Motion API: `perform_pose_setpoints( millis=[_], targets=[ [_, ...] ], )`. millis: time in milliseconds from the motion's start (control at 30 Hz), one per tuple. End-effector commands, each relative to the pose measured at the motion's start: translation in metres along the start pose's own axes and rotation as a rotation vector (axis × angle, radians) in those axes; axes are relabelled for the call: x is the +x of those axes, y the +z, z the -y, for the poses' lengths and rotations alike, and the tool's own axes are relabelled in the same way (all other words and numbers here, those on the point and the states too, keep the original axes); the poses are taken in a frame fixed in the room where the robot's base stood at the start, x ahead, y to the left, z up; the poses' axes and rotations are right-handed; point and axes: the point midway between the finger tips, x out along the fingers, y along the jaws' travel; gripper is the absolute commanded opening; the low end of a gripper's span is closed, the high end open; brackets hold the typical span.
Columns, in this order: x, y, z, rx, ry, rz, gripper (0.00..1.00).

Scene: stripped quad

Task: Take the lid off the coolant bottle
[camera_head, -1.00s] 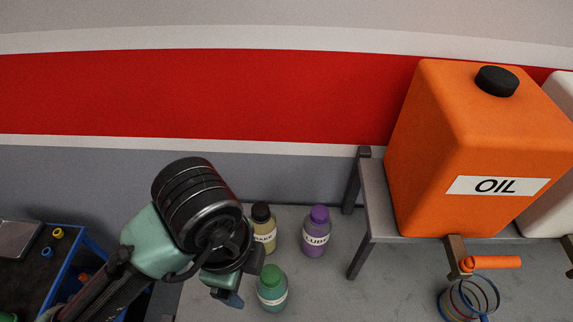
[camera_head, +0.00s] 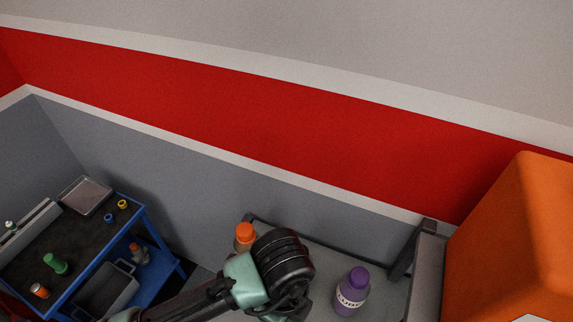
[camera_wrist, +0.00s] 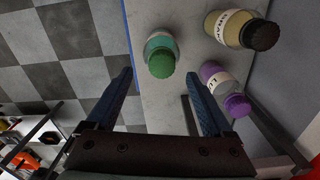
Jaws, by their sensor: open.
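A green bottle (camera_wrist: 160,44) with a dark green ribbed lid (camera_wrist: 161,64) stands on the grey bench top in the wrist view. Its label cannot be read, so I cannot confirm it is the coolant bottle. The lid is on it. My gripper (camera_wrist: 159,76) is open and empty. Its two blue fingers point towards the green bottle, with the lid seen in the gap between their tips; depth is unclear. In the head view the arm hides the green bottle and the fingers do not show.
A purple bottle (camera_head: 352,290) and a yellow bottle with a black cap (camera_wrist: 240,30) stand close on the right in the wrist view. An orange-capped bottle (camera_head: 244,236) is behind my arm. An orange oil canister (camera_head: 515,240) is at right; a blue cart (camera_head: 142,226) at left.

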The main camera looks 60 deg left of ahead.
Motion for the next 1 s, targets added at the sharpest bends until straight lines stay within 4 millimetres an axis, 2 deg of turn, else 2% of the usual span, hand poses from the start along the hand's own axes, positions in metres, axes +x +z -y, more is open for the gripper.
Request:
perform_pose_setpoints(
  millis=[333, 633, 1000],
  targets=[
    [0.043, -0.003, 0.002, -0.004, 0.001, -0.002, 0.86],
    [0.049, -0.003, 0.002, -0.001, 0.0, 0.0, 0.84],
    [0.049, -0.003, 0.003, -0.001, -0.001, 0.0, 0.17]
  ],
)
